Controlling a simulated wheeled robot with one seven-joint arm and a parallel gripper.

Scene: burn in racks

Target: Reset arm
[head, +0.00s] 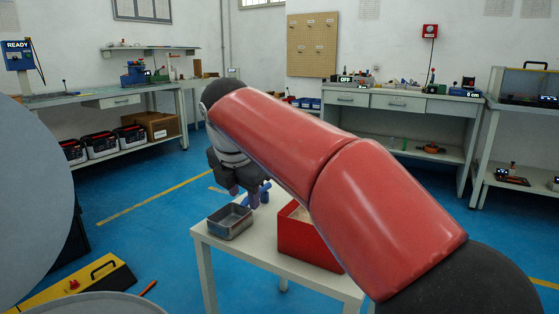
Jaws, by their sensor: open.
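My red arm stretches across the head view from the lower right to the upper middle. My gripper (247,199) hangs at its far end, pointing down, above the far side of a small white table (273,247). Its fingers are apart and I see nothing held between them. A small blue object lies close to the fingertips; I cannot tell whether they touch it. A grey metal tray (230,221) stands on the table in front of the gripper. A red bin (305,244) stands to its right, partly hidden by my arm.
A workbench with black boxes (102,144) on its lower shelf stands at the left. Another workbench (398,101) runs along the back right. A yellow case (75,287) lies on the floor at the lower left. Blue floor is clear behind the small table.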

